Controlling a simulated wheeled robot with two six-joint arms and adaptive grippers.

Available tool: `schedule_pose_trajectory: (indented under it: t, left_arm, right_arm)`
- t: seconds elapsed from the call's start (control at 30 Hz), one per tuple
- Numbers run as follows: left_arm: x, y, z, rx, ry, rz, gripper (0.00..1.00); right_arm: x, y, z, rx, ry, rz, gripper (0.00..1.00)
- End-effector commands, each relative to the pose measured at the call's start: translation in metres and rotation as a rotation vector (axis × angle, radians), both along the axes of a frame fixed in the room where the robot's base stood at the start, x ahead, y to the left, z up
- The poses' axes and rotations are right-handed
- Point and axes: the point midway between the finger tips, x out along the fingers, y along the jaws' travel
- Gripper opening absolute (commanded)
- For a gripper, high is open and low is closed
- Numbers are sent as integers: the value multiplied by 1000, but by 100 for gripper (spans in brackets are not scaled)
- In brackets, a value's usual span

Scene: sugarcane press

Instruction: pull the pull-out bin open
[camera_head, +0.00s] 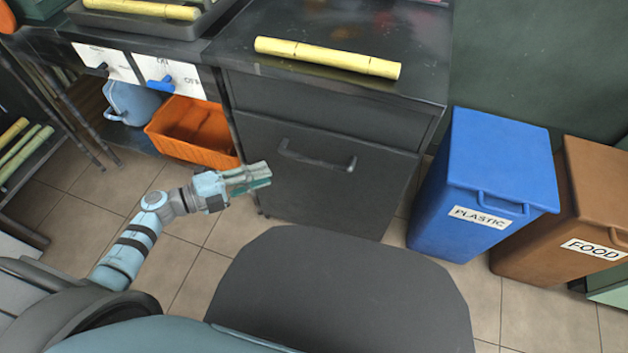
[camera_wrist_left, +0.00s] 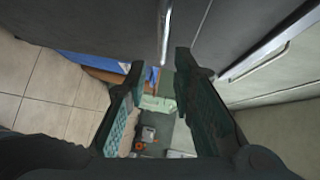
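The pull-out bin (camera_head: 310,200) is a dark grey panel in the lower cabinet front, below the black worktop. It looks flush with the cabinet, closed. Its grey bar handle (camera_head: 318,160) runs across the upper part of the panel. My left gripper (camera_head: 268,174) is just left of the handle in the head view, pointing right and apart from it. In the left wrist view the left gripper's two green-padded fingers (camera_wrist_left: 160,68) are spread, with nothing between them. A thin metal bar (camera_wrist_left: 164,30) shows near the fingertips, probably the handle. My right gripper is not in view.
A blue bin marked PLASTIC (camera_head: 490,190) stands right of the cabinet, with a brown FOOD bin (camera_head: 585,210) beyond. An orange crate (camera_head: 195,133) sits on a low shelf at left. A yellow cane (camera_head: 328,58) lies on the worktop. Tiled floor before the cabinet looks clear.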

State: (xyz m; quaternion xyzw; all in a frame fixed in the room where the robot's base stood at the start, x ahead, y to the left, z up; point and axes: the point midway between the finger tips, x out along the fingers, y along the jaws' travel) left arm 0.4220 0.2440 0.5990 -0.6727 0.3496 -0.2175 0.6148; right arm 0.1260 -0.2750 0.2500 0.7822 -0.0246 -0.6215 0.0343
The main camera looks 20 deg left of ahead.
Motion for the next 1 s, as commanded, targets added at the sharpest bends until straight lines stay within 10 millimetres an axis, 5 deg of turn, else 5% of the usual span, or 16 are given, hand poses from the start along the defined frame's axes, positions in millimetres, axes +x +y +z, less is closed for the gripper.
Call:
schedule_pose_trajectory:
  t: [0.5, 0.9, 1.0]
  left_arm:
    - [77, -94, -13, 7, -10, -21, 23]
    - [91, -111, -15, 8, -8, -20, 23]
    - [91, -111, -15, 8, -8, -20, 10]
  right_arm:
    - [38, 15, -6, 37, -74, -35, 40]
    - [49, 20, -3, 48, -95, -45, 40]
    - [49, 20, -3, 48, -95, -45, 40]
